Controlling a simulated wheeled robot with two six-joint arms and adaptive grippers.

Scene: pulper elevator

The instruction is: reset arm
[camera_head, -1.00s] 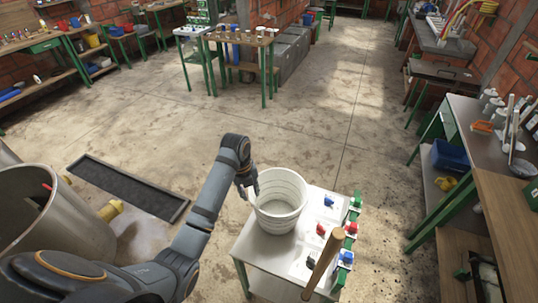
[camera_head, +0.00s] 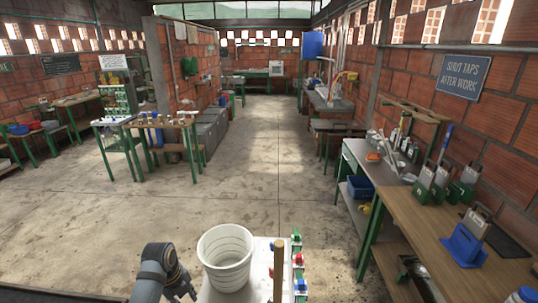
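My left arm comes in at the bottom, and my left gripper (camera_head: 180,287) is beside the left side of a white bucket (camera_head: 226,262). It is small and dark here, and I cannot tell whether its fingers are open or whether they touch the bucket. The bucket stands upright on a small white-topped table (camera_head: 262,252). My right gripper is not in view.
Right of the bucket are a wooden handle (camera_head: 278,270) and red, green and blue fittings (camera_head: 298,260). A long wooden workbench (camera_head: 410,205) with tools runs along the right wall. Several tables (camera_head: 160,125) stand at the back left. The concrete floor between is clear.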

